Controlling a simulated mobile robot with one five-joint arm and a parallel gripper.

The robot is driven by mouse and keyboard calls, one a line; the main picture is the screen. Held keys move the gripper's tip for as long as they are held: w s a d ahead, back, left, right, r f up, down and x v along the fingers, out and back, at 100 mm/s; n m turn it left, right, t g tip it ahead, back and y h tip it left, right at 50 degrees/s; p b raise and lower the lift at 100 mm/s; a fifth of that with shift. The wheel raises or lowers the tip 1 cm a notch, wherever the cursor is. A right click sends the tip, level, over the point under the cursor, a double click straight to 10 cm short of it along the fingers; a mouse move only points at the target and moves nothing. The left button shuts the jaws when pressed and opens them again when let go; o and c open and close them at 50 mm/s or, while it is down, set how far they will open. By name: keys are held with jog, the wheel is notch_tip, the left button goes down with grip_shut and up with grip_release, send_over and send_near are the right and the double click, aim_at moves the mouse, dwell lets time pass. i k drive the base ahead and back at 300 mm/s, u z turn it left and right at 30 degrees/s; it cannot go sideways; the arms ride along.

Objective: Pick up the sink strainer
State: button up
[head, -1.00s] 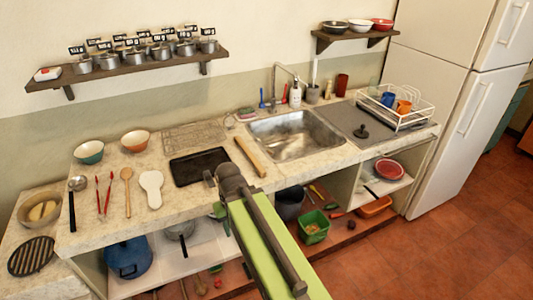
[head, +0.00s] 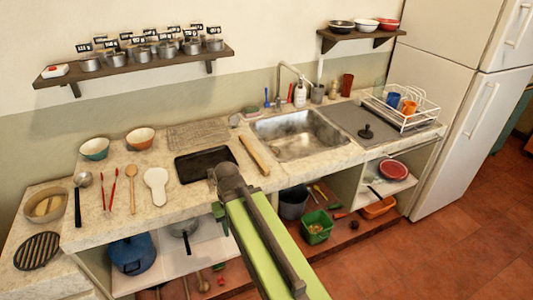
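A small dark round piece with an upright knob (head: 366,132) stands on the grey drainboard right of the sink; it may be the sink strainer, but it is too small to be sure.
A white dish rack (head: 402,108) with cups stands behind the dark piece. A wooden bar (head: 254,156) and black tray (head: 205,164) lie left of the sink. Utensils and bowls cover the left counter. A fridge (head: 450,130) stands at the right; red floor is clear in front.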

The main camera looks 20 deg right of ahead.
aim_at(274, 150)
jog(key=u, duration=0.5)
jog(key=k, duration=0.1)
jog(key=u, duration=3.3)
jog(key=k, duration=2.35)
jog(key=z, duration=1.5)
jog(key=i, duration=1)
jog(key=z, duration=0.1)
